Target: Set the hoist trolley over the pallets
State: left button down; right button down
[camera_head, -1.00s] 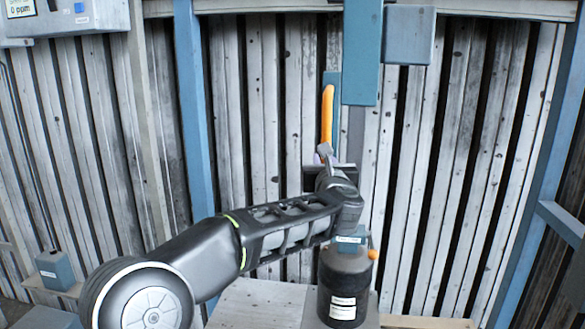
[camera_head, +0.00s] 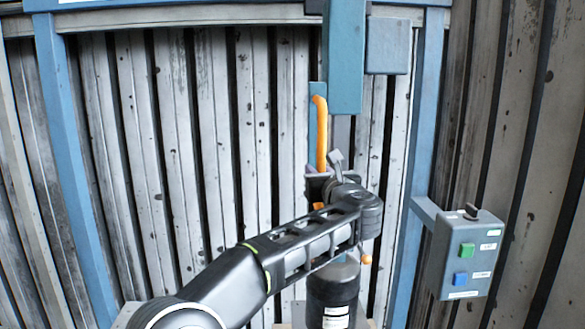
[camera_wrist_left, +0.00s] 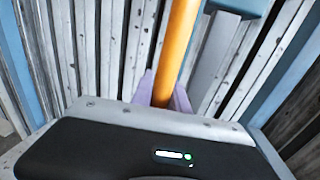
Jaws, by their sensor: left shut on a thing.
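My left gripper (camera_head: 318,182) is shut on an upright orange handle (camera_head: 321,130). In the left wrist view the orange handle (camera_wrist_left: 177,50) runs up between the two pale purple fingers (camera_wrist_left: 163,90). The handle stands against a narrow blue plate beside a thick blue upright (camera_head: 345,55) with a blue box (camera_head: 388,46) on its right; these look like the hoist trolley. A black cylinder (camera_head: 332,292) with white labels is below my wrist, partly hidden by my arm. I cannot tell whether it hangs or stands. No pallet shows clearly. My right gripper is not in view.
A corrugated pale wall (camera_head: 200,150) stands behind, framed by a left blue post (camera_head: 68,150) and a right blue post (camera_head: 418,150). A grey control box (camera_head: 468,255) with green and blue buttons is at the right. A horizontal rail (camera_head: 200,14) crosses the top.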

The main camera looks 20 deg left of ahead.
pick_arm(q)
jog(key=shift+w+d, duration=0.3)
jog(key=shift+d, duration=0.35)
jog(key=shift+d+r, duration=0.1)
jog(key=c, duration=1.3)
grip_release()
jog(key=shift+d, duration=0.2)
jog(key=b+v, duration=0.2)
jog(key=v, duration=0.5)
jog(key=shift+s+d, duration=0.2)
jog(key=shift+s, duration=0.05)
